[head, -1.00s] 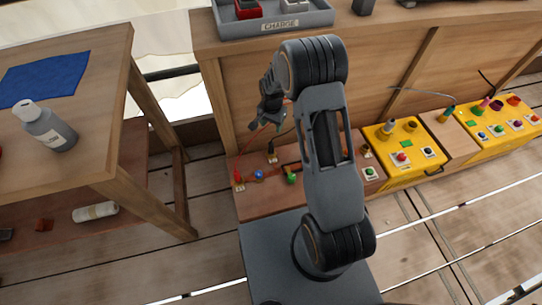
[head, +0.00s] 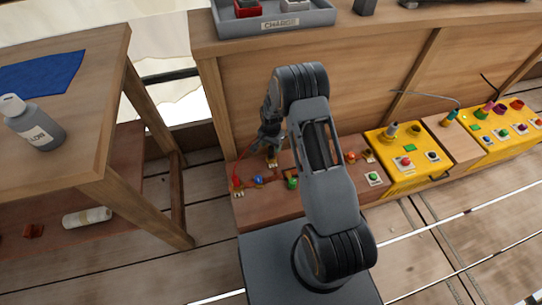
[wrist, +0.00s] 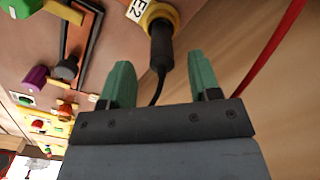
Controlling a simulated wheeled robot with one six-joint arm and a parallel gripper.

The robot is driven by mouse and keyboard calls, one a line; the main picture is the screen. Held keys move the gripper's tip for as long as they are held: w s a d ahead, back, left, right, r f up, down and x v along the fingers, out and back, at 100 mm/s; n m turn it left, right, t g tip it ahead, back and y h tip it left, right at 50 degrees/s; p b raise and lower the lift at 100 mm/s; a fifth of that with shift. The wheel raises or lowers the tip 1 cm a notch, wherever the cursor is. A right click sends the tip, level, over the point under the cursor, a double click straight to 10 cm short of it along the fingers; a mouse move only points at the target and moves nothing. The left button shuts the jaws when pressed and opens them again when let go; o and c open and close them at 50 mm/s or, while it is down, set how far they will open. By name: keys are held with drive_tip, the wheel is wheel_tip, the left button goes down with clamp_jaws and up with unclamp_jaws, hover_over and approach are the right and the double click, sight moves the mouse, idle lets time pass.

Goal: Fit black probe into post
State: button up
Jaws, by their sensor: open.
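The black probe (wrist: 161,48) sits with one end in a yellow ring beside a label ending in "E2" in the wrist view. A black cable runs from its near end toward my gripper. My gripper (wrist: 160,64) is open, its two green fingers on either side of the probe's near end with gaps between. In the head view my gripper (head: 268,138) is low over the left part of the brown panel, just above the probe's spot (head: 272,160). I cannot tell which of the fittings is the post.
A red cable (wrist: 275,45) runs close to the right finger. The brown panel (head: 255,208) carries a green knob (head: 292,183) and other small fittings. Yellow boxes (head: 400,172) with buttons stand to the right. A wooden bench wall rises behind; a table (head: 85,150) stands left.

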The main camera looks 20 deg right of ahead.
sight(271, 147)
wheel_tip(271, 147, down, 4)
drive_tip(key=shift+w+f+b, duration=0.1)
drive_tip(key=shift+w+b, duration=0.05)
drive_tip(key=shift+b, duration=0.6)
clamp_jaws()
drive_tip(key=shift+r, duration=0.2)
